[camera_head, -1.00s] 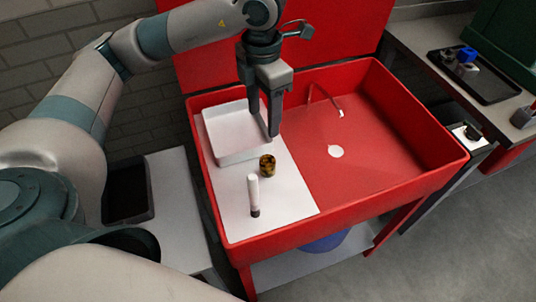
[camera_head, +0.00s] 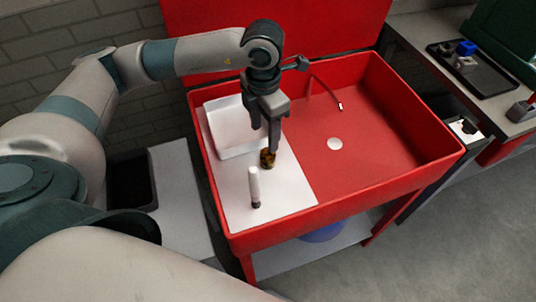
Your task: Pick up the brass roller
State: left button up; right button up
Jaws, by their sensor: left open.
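The brass roller (camera_head: 267,160) is a small dark and gold cylinder standing on the white board (camera_head: 290,191) in the red basin. My left gripper (camera_head: 269,150) points down right at the roller, its fingers open. One finger partly covers the roller's upper part. I cannot tell whether the fingers touch it. My right gripper is not in view.
A white upright cylinder with a dark base (camera_head: 254,187) stands on the board in front of the roller. A white tray (camera_head: 228,141) lies behind left. The red basin (camera_head: 390,150) is open at the right, with a thin spout (camera_head: 328,92) and a white drain disc (camera_head: 335,144).

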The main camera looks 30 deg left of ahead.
aim_at(268, 153)
pick_arm(q)
jog(key=shift+f+p, duration=0.5)
jog(key=shift+f, duration=1.75)
jog(key=shift+d+f+p, duration=0.2)
jog(key=shift+f+p, duration=0.3)
jog(key=shift+p, duration=0.05)
jog(key=f, duration=0.1)
jog(key=f+p, duration=0.1)
jog(key=f, duration=0.1)
jog(key=shift+d+p, duration=0.25)
jog(key=shift+p, duration=0.05)
jog(key=shift+f, duration=0.6)
jog(key=shift+w, duration=0.1)
jog(key=c, duration=1.3)
grip_shut()
